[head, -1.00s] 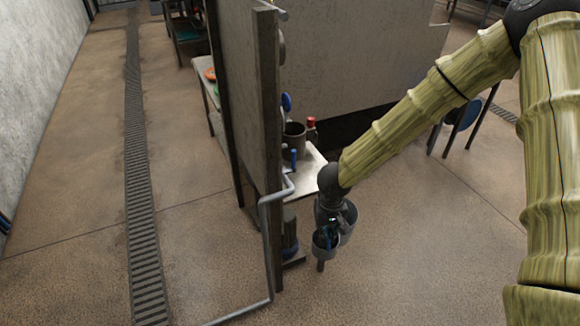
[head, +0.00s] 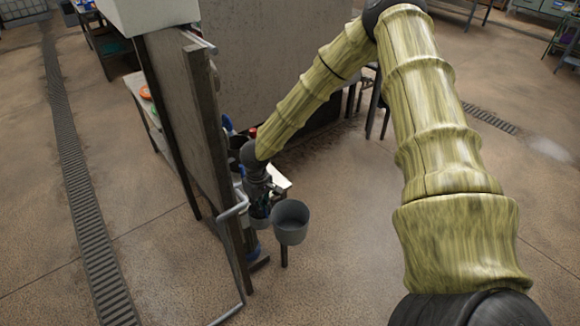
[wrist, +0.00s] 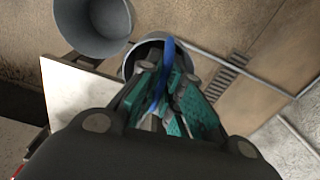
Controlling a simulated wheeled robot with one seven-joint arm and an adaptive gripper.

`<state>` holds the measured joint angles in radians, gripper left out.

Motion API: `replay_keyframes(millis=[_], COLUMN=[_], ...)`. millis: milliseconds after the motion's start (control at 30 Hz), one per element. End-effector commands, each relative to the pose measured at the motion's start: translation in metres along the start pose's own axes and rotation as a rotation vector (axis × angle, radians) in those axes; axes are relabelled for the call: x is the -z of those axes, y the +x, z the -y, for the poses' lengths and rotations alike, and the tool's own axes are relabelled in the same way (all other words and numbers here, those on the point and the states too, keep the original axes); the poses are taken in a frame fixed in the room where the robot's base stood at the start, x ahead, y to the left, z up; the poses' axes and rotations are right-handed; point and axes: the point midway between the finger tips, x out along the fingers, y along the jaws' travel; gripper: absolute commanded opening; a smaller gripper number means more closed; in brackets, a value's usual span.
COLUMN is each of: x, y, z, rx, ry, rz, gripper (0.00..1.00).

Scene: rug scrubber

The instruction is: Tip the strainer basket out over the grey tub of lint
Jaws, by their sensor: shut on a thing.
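The strainer basket looks to be the smaller grey cup (head: 260,223) below my gripper (head: 261,207) in the head view. In the wrist view, a blue strip like a handle lies between my teal fingers (wrist: 167,85), which are shut on it, over the basket's grey rim (wrist: 143,50). A larger grey tub (head: 291,220) stands beside the basket, to its right, on a dark post. The tub also shows at the upper left of the wrist view (wrist: 95,25). Its visible inside is plain grey and I see no lint. The basket's contents are hidden by my fingers.
A tall brown panel (head: 205,120) stands just left of my gripper, with a bent grey pipe (head: 231,212) at its near edge. A pale tabletop (head: 279,181) with a red-topped item is behind. The floor right of the tub is open.

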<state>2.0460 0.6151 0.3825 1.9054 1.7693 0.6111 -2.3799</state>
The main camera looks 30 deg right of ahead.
Motion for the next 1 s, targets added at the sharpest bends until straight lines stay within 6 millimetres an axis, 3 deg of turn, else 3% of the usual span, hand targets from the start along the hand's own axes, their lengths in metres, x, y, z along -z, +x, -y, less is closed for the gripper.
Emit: replay_keyframes(millis=[33,300,500,700,1000], x=[0.002,0.003,-0.002,-0.004,-0.003], y=[-0.015,-0.035,-0.042,-0.042,-0.04], z=[-0.015,-0.089,-0.127,-0.139,-0.137], rx=[0.001,-0.005,-0.009,-0.015,-0.084], ry=[-0.008,-0.101,-0.149,-0.17,-0.176], rz=[0.0,0.005,0.01,0.013,0.028], gripper=[0.0,0.0,0.0,0.0,0.0])
